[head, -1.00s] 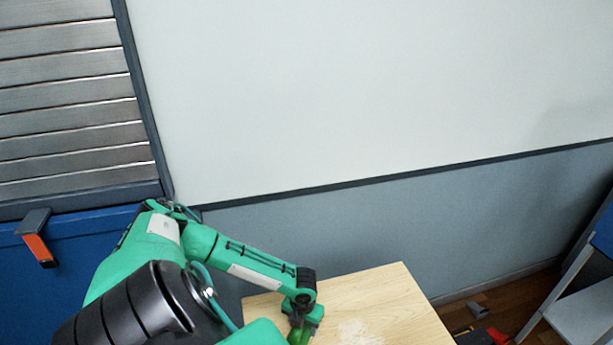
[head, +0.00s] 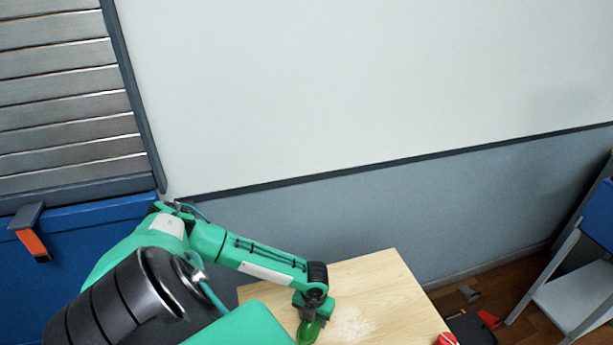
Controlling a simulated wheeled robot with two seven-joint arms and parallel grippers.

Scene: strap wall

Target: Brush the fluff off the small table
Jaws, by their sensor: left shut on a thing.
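The small table (head: 385,290) has a pale wooden top and stands at the bottom middle, below the wall. A patch of whitish fluff (head: 352,324) lies on its top, right of my left gripper. My left gripper (head: 311,315) points down over the table and is shut on a green thing, seemingly the brush (head: 309,331). The brush's lower end is at or near the tabletop; I cannot tell whether it touches. My right gripper is not in view.
A red thing (head: 446,339) shows at the table's right front edge. Dark and red items (head: 470,325) lie on the floor to the right, near a blue and grey chair-like frame (head: 575,295). A blue cabinet (head: 75,270) with an orange-and-grey handle stands at left.

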